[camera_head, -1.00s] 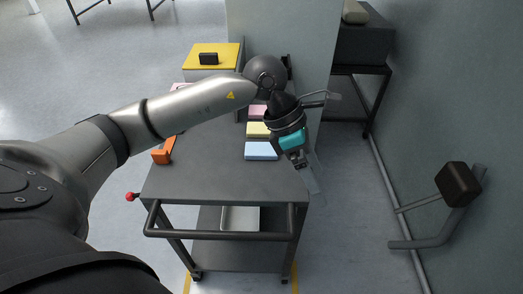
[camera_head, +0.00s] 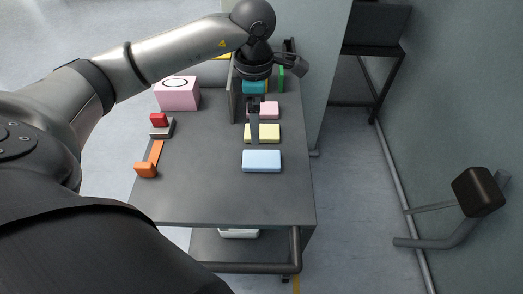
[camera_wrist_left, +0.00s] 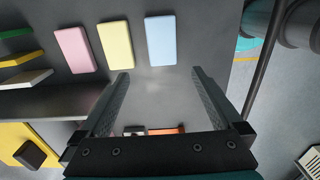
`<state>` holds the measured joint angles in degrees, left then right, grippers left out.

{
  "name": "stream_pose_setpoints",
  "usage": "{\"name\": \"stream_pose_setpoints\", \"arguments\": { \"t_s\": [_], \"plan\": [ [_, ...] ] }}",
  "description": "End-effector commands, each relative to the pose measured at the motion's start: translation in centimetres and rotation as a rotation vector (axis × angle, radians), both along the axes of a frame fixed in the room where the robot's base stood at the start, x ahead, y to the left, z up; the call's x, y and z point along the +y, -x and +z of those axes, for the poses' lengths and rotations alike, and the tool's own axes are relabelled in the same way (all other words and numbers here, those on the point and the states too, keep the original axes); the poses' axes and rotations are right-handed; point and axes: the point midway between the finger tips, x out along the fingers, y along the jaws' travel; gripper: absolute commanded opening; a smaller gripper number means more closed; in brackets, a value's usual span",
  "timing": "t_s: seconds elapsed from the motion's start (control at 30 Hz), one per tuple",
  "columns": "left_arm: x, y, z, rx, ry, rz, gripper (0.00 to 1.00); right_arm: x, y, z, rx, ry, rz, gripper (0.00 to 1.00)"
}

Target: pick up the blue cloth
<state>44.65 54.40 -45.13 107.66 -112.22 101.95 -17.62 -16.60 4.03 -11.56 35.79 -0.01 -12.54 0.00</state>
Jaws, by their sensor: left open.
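The blue cloth (camera_head: 261,161) is a flat, folded rectangle on the grey cart top, nearest me in a row with a yellow cloth (camera_head: 268,133) and a pink cloth (camera_head: 270,109). My left gripper (camera_head: 254,142) points down over the row, and its fingers partly cover the yellow and pink cloths. In the left wrist view the blue cloth (camera_wrist_left: 160,41) lies beyond the two spread fingertips of my left gripper (camera_wrist_left: 160,74), apart from them. The jaws are empty. My right gripper is not seen.
A pink box (camera_head: 177,95), a red and grey item (camera_head: 160,126) and an orange tool (camera_head: 149,160) stand on the cart's left. An upright panel (camera_head: 233,95) stands left of the cloths. The cart top (camera_head: 215,200) in front is clear. A wall bounds the right.

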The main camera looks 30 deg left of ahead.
Motion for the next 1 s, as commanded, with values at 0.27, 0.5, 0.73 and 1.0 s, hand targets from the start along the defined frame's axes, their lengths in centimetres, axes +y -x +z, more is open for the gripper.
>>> {"name": "stream_pose_setpoints", "arguments": {
  "t_s": [0.27,0.5,0.73,1.0],
  "plan": [
    [-0.1,0.1,-6.2,0.005,0.001,0.0,1.0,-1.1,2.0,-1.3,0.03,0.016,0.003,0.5],
    [-0.2,0.0,-8.0,0.002,0.001,-0.001,1.0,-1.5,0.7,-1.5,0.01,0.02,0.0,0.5],
    [-1.0,-0.3,-10.1,0.004,0.003,-0.001,1.0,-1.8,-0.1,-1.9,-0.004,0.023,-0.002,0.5],
    [-1.2,-0.4,-13.2,0.002,0.0,-0.001,1.0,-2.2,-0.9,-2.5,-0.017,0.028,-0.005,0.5]
  ]
}}
